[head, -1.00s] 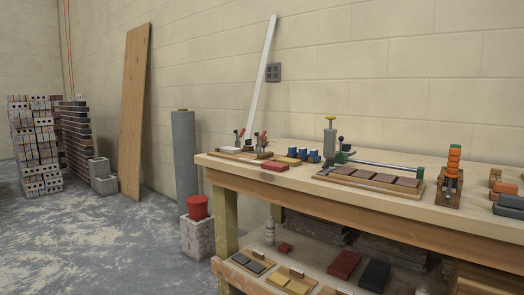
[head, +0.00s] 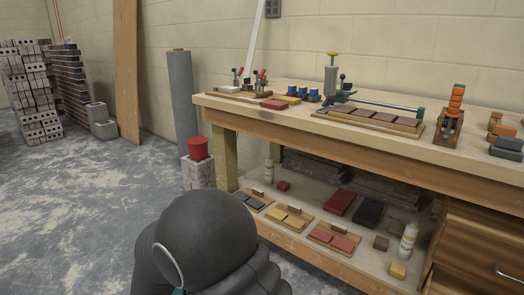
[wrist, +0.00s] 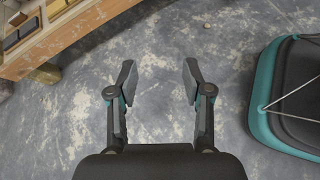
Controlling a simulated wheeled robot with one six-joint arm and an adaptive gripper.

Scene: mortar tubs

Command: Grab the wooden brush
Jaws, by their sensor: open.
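I cannot make out a wooden brush in either view. My gripper (wrist: 158,80) shows in the wrist view with its two grey fingers spread apart. It is open, and nothing is between the fingers. Bare floor lies below it, and the workbench edge (wrist: 70,30) is at the upper left of that view. In the head view a dark rounded part of my arm covers the bottom middle and hides the floor and part of the lower shelf behind it; the fingers do not show there.
The wooden workbench (head: 300,132) holds clamps, blue pieces, a tile board (head: 368,120) and an orange stack (head: 454,103). Its lower shelf (head: 318,208) carries sample boards, bricks and bottles. Open floor (head: 90,210) lies left.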

